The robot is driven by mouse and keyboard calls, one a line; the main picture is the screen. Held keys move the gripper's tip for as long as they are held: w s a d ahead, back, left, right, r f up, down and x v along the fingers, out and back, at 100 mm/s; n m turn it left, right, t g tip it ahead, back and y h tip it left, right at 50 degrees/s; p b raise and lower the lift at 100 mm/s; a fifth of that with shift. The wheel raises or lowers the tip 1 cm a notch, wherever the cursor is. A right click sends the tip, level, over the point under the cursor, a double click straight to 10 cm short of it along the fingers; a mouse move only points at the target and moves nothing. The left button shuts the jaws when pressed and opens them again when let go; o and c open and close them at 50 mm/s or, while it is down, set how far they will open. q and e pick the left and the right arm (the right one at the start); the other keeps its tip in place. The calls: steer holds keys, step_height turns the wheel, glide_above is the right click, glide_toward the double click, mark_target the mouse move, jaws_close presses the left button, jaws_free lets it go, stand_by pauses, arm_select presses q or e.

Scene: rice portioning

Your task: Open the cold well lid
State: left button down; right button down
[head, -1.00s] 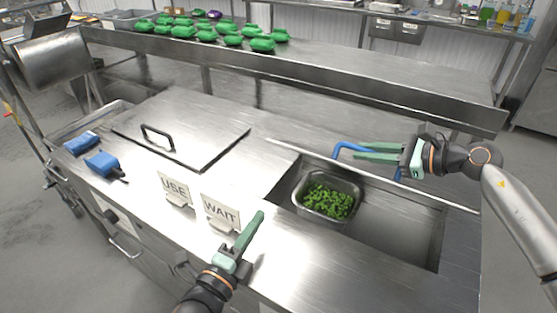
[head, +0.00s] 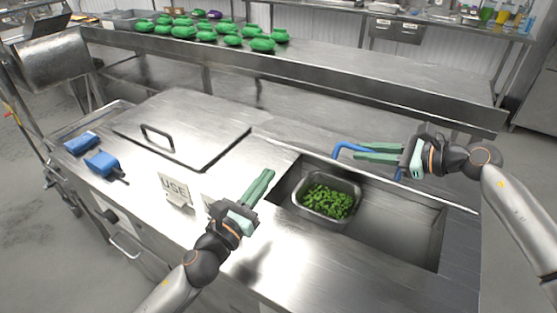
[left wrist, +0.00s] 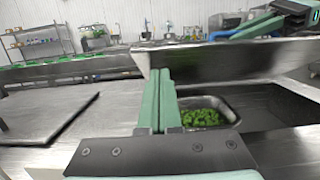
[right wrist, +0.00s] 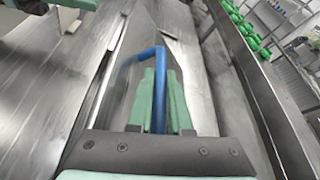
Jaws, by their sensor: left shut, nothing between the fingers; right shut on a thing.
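The cold well (head: 400,240) is an open rectangular recess at the right of the counter. A steel pan (head: 312,211) of chopped greens (head: 328,201) sits in it. The lid with the blue handle (head: 345,147) is a thin steel panel standing tilted along the well's back edge; the left wrist view shows it as a broad raised panel (left wrist: 235,62). My right gripper (head: 370,152) is shut on the blue handle, which also shows between its fingers in the right wrist view (right wrist: 158,85). My left gripper (head: 262,182) is shut and empty, above the counter left of the well.
A flat steel lid (head: 200,125) with a black handle lies closed at left. A USE sign (head: 174,188) stands in front; another sign is mostly hidden by my left gripper. Blue scoops (head: 103,163) lie at far left. A raised back shelf (head: 350,73) holds green bundles (head: 262,45).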

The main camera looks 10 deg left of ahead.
arm_select(q)
steer(key=x, duration=0.6)
steer(key=shift+w+d+r, duration=0.1)
